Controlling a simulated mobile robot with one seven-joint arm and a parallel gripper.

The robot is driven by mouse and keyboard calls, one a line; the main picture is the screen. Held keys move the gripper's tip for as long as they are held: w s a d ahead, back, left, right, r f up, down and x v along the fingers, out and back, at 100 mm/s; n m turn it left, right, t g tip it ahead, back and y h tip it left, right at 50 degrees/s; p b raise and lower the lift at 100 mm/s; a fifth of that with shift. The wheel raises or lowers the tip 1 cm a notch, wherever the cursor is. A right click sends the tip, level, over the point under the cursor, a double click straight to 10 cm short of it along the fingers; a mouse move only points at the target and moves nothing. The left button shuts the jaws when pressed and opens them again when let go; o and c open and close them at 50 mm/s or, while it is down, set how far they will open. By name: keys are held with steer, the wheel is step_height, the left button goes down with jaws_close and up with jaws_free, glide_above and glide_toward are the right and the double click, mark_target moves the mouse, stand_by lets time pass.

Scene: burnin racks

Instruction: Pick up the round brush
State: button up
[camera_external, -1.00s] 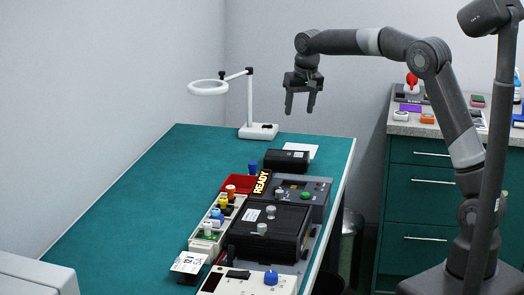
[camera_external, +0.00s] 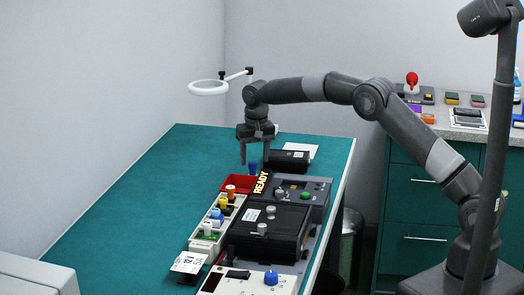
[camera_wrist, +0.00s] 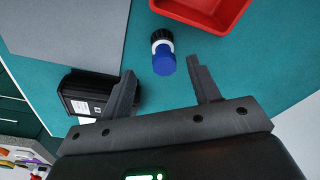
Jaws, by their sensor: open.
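The likely round brush (camera_wrist: 163,52), a short upright piece with a blue top, a white band and a black lower part, stands on the green bench in the wrist view. In the external view its blue top (camera_external: 252,167) shows just behind the red tray. My gripper (camera_external: 255,158) is open and points down above it. In the wrist view my gripper (camera_wrist: 162,75) has its fingers apart, with the blue piece ahead between the fingertips, not held.
The red tray (camera_wrist: 215,22) is close beside the blue piece. A black box with a white label (camera_wrist: 80,97) is on the other side. A magnifier lamp (camera_external: 208,88) stands behind.

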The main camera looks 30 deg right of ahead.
mark_target(252, 174)
steer(key=f, duration=0.6)
steer(key=shift+w+a+f, duration=0.2)
steer(key=shift+w+f, duration=0.05)
steer(key=shift+w, duration=0.15)
steer(key=shift+c, duration=0.6)
steer(key=c, duration=0.9)
steer(key=shift+r, duration=0.15)
steer(key=shift+c, duration=0.2)
